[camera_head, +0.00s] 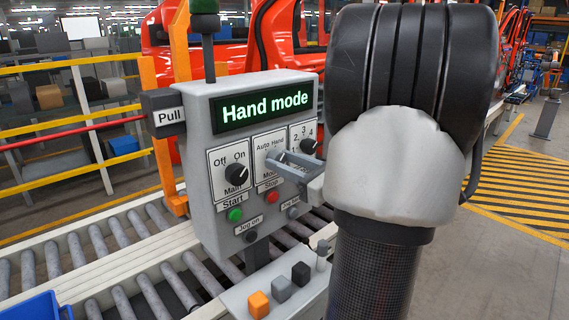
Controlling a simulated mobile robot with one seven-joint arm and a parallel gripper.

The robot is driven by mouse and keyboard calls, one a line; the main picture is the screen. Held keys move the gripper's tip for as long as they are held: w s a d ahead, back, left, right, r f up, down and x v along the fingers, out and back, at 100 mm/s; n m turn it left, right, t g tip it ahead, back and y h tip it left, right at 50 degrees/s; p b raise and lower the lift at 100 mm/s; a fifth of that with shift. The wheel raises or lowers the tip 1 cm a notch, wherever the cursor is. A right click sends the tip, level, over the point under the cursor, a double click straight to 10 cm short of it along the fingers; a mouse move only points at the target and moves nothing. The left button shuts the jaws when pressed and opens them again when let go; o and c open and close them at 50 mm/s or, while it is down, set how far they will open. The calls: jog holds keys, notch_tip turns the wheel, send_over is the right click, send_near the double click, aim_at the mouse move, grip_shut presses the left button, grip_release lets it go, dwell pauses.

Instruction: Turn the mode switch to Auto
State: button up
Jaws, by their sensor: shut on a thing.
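The grey control panel (213,195) stands upright over the conveyor, and its display (262,107) reads "Hand mode". The mode switch plate (262,168) is in the middle of the panel's upper row, labelled "Auto" and "Hand" at the top and "Mode" below. My gripper (280,164) reaches in from the right and is shut on the mode switch knob. The fingers cover most of the knob, so I cannot read its pointer direction.
The main switch (237,174) sits left of the mode switch, a numbered selector (309,146) right. Below are a green start button (235,214) and red stop button (273,197). A pull handle (165,115) juts left. Coloured blocks (280,289) lie on a ledge in front.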

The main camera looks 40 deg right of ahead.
jog(key=shift+f+b, duration=0.15)
jog(key=shift+b, duration=0.15)
jog(key=shift+a+n+g+h+b, duration=0.1)
jog(key=shift+n+g+h+b, duration=0.2)
jog(key=shift+n+b, duration=4.65)
jog(key=shift+n+g+h+b, duration=0.1)
jog(key=shift+n+h+b, duration=0.3)
jog(key=shift+n+b, duration=4.5)
jog(key=m+b, duration=0.4)
jog(key=shift+r+m+b, duration=0.25)
jog(key=shift+b, duration=0.1)
jog(key=o, duration=1)
jog(key=shift+o, duration=0.2)
jog(key=shift+s, duration=0.2)
